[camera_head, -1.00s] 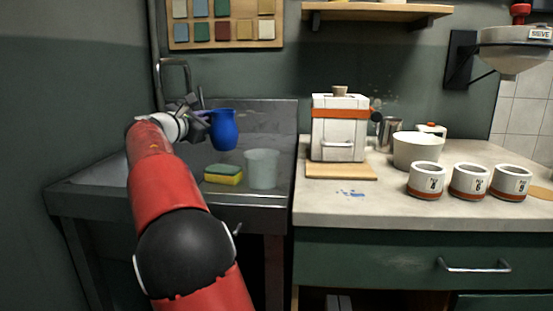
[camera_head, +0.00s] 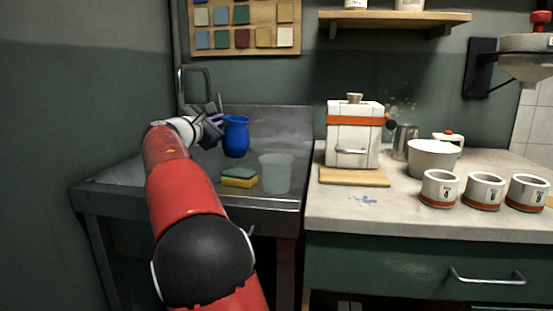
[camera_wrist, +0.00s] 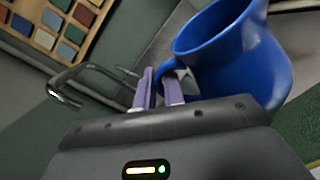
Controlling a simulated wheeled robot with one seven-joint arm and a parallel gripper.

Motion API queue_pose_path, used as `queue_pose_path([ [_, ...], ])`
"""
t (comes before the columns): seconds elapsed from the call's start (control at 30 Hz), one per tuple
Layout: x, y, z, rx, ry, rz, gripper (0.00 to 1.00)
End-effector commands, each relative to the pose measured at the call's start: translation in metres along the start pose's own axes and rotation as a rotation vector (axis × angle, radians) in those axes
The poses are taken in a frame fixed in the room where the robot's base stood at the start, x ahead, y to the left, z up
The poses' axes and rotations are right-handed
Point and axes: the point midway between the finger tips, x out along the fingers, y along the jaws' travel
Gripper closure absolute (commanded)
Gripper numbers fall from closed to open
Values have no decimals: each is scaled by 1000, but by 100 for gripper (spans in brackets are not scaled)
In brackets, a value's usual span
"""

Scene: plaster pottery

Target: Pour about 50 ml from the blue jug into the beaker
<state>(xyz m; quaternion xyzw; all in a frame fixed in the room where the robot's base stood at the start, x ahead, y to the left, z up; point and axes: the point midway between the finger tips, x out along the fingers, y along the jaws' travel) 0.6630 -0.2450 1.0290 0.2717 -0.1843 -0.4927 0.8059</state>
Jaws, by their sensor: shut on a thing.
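The blue jug (camera_head: 236,137) is held up above the sink unit, behind and left of the beaker. My gripper (camera_head: 218,118) is shut on the jug's handle from the left. In the wrist view the jug (camera_wrist: 235,55) shows its open mouth, and my gripper's purple fingers (camera_wrist: 160,88) meet at its handle. In the head view the jug looks close to upright. The translucent beaker (camera_head: 276,175) stands on the sink unit near its front right. What is inside the jug and the beaker cannot be made out.
A yellow and green sponge (camera_head: 239,177) lies left of the beaker. The tap (camera_head: 196,88) rises behind my gripper. To the right, the counter (camera_head: 400,210) holds a white box with an orange band (camera_head: 353,134), a white bowl (camera_head: 433,159) and labelled pots (camera_head: 439,188).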

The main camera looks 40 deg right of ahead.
Motion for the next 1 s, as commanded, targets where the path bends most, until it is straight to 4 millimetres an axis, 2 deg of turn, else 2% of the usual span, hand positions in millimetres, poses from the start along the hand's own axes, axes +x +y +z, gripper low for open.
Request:
queue_pose_path([
  [0.53,-7,-16,43,349,-61,36,100],
  [0.8,-11,-34,47,480,-83,49,100],
  [1.0,-12,-38,51,535,-93,54,100],
])
